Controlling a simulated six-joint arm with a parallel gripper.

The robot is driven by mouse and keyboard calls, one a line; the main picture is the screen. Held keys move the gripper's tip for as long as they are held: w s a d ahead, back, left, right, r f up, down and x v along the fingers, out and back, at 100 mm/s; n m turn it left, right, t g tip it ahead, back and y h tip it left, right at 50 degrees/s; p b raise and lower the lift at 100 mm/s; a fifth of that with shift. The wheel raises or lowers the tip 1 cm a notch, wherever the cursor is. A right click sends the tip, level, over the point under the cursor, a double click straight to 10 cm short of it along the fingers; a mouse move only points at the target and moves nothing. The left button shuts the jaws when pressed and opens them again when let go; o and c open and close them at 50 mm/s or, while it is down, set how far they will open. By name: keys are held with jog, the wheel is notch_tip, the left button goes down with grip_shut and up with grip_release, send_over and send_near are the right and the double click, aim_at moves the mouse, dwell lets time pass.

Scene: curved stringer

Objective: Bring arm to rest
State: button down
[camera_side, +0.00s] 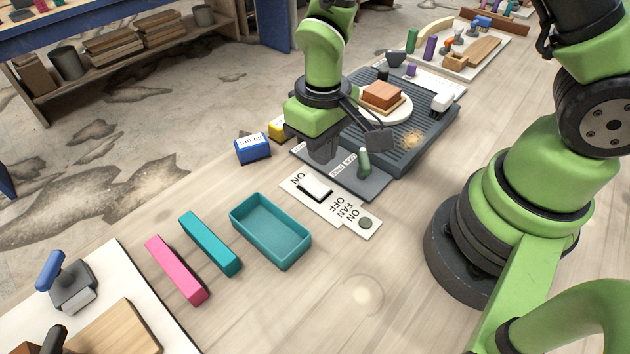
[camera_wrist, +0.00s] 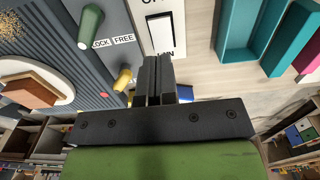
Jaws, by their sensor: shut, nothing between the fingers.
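My gripper (camera_side: 322,150) is a dark parallel gripper on a green wrist. In the side view it hangs above the table by the front left edge of the ribbed grey machine (camera_side: 372,128), over the lock/free plate. In the wrist view my gripper (camera_wrist: 157,65) has its two dark fingers together, with nothing seen between them. The white rocker switch (camera_side: 315,188) on the ON/OFF panel lies just in front of it in the side view. The switch (camera_wrist: 162,36) also shows beyond the fingertips in the wrist view. I cannot tell whether the fingers touch anything.
A green lever (camera_side: 364,162) stands on the plate beside my gripper. Blue (camera_side: 253,149) and yellow (camera_side: 278,128) blocks sit to its left. A teal tray (camera_side: 270,232), a teal bar (camera_side: 210,243) and a pink bar (camera_side: 176,270) lie nearer. The table right of the tray is clear.

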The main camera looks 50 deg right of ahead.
jog(key=s+d+r+m+t+y, duration=0.1)
jog(key=s+d+r+t, duration=0.1)
jog(key=r, duration=0.7)
jog(key=s+d+r+m+t, duration=0.2)
jog(key=s+r, duration=0.1)
jog(key=r, duration=0.6)
jog(key=s+r+m+t+y, duration=0.1)
jog(key=s+r+t, duration=0.2)
jog(key=s+r, duration=0.2)
jog(key=shift+s+d, duration=0.25)
jog(key=shift+s, duration=0.65)
